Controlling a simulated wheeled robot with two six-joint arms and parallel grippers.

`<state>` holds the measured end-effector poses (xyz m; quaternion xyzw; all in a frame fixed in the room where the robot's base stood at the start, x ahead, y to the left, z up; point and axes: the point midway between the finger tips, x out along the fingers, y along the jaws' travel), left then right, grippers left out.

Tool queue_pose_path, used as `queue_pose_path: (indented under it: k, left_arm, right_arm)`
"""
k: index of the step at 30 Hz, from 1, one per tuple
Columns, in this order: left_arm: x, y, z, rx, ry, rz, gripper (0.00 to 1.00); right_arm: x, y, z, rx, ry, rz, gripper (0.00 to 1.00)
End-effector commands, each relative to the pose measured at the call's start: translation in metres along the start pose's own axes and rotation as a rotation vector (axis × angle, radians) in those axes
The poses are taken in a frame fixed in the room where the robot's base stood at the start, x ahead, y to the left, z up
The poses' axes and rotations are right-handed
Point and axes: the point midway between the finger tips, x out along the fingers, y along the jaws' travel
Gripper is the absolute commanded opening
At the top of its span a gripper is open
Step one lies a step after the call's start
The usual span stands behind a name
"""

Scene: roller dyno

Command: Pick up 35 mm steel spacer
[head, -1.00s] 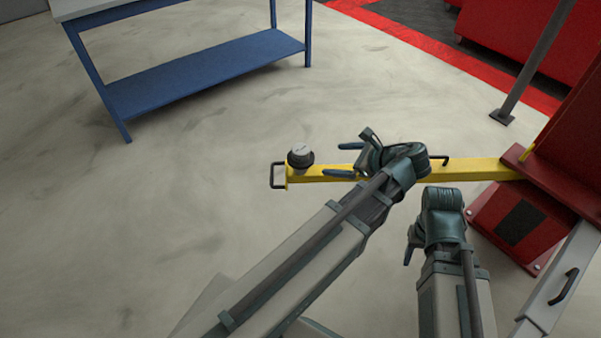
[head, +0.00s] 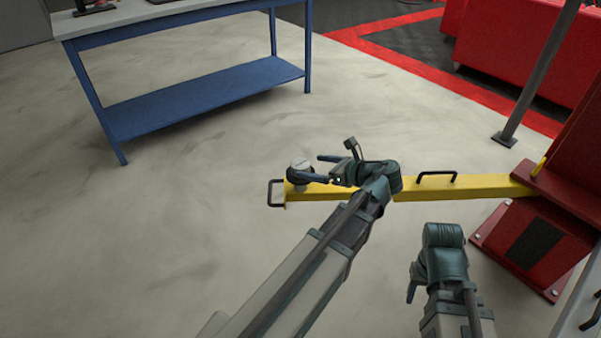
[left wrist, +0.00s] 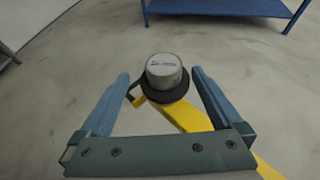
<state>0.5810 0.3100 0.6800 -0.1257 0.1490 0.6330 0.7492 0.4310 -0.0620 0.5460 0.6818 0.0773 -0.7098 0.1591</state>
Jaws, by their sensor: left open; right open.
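The steel spacer (head: 301,165) is a short silver cylinder with dark lettering on its top. It stands upright on a round black pad (left wrist: 169,92) at the free end of the yellow lift arm (head: 470,187). My left gripper (head: 309,168) is open at the spacer, with one finger on each side. In the left wrist view, the spacer (left wrist: 165,70) sits between the open fingertips, with a gap on both sides. My right gripper (head: 411,290) hangs low at the lower right, away from the spacer and empty.
A blue workbench (head: 200,98) with a lower shelf stands at the back left. The yellow arm carries a black handle (head: 437,174) and joins a red post (head: 570,150) at the right. A grey strut (head: 540,75) stands behind. The floor at left is clear.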

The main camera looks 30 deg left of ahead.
Motion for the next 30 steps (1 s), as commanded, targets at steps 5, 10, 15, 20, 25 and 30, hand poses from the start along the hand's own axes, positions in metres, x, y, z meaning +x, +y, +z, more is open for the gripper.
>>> queue_pose_path:
  k: [5,10,15,20,25,30]
  left_arm:
    - [0.013,0.0,-0.001,0.0,0.0,0.0,1.0]
    - [0.014,0.0,0.0,0.0,0.0,0.0,1.0]
    - [0.026,-0.002,-0.006,0.0,0.0,0.001,1.0]
    - [0.049,-0.006,-0.015,-0.001,0.0,0.002,1.0]
    - [0.065,-0.005,-0.011,-0.001,0.0,0.0,1.0]
    - [0.065,-0.005,-0.009,0.0,0.0,-0.001,1.0]
  right_arm:
    - [0.005,-0.001,0.0,-0.001,0.001,-0.001,0.5]
    - [0.005,-0.001,-0.001,-0.001,0.001,-0.001,0.5]
    - [0.015,-0.002,-0.001,-0.003,0.001,-0.002,0.5]
    - [0.032,-0.004,-0.002,-0.006,0.002,-0.003,0.5]
    - [0.035,-0.005,-0.003,-0.007,0.003,-0.004,0.5]
    - [0.033,-0.004,-0.003,-0.007,0.002,-0.004,0.5]
